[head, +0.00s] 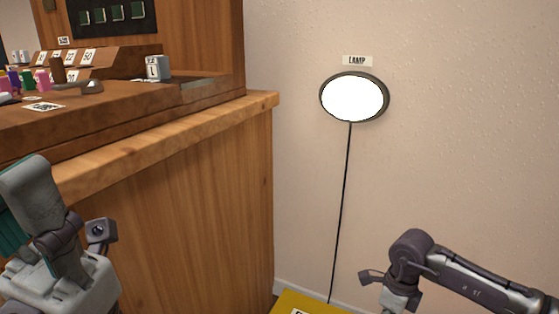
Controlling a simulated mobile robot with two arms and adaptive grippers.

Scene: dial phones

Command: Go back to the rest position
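My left arm (62,245) comes in at the lower left, in front of the wooden counter. My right arm (440,265) comes in from the lower right, in front of the wall, and bends down at its wrist. Both arms run out of the bottom of the head view. The fingers of both grippers are out of view, so I cannot see whether they hold anything.
A wooden counter (190,200) fills the left, with small coloured pieces, number cards and a grey block (156,68) on top. A round white lamp (353,98) hangs on the wall under a label; its cord runs down towards a yellow surface (290,304).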

